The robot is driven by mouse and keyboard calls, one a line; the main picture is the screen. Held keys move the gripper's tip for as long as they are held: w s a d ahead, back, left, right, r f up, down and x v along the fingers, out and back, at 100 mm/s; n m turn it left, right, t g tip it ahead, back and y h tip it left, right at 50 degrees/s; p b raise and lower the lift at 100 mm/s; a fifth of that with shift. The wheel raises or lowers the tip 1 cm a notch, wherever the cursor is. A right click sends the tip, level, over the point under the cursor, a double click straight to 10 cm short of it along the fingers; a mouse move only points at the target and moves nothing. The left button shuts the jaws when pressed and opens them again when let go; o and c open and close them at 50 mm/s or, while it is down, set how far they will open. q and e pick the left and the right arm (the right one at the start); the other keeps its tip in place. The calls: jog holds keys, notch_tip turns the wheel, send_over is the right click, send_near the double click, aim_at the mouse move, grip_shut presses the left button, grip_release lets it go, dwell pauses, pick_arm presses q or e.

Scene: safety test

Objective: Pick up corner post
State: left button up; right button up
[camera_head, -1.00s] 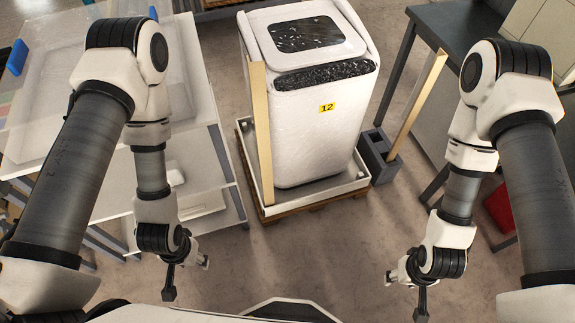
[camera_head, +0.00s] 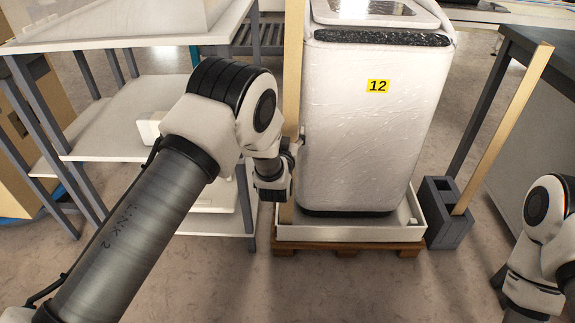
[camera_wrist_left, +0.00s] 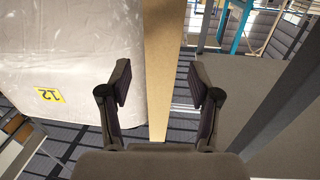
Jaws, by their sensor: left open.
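A tan corner post (camera_head: 293,70) stands upright at the left front corner of the wrapped white machine marked 12 (camera_head: 365,130). My left gripper (camera_head: 298,145) is at the post's lower half, partly hidden by my own wrist. In the left wrist view my left gripper (camera_wrist_left: 162,88) is open, with one finger on each side of the post (camera_wrist_left: 160,45). A gap shows between each finger and the post. A second tan post (camera_head: 512,115) leans with its foot at a grey block. My right gripper is outside the view; only part of that arm shows.
The machine stands in a white tray (camera_head: 350,233) on a wooden pallet (camera_head: 345,247). A grey hollow block (camera_head: 446,225) sits right of it. A shelved table (camera_head: 110,110) stands at left, close to my left arm. Floor in front is clear.

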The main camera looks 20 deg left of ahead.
aim_at(290, 117)
pick_arm(q)
jog(key=w+b, duration=0.1)
jog(key=w, duration=0.1)
jog(key=w+a, duration=0.1)
jog(key=w, duration=0.1)
jog(key=w+b, duration=0.1)
jog(key=w, duration=0.2)
jog(key=shift+w+a+b, duration=0.1)
jog(key=shift+a+b, duration=0.15)
jog(key=shift+b, duration=0.1)
jog(key=shift+w+r, duration=0.2)
grip_shut()
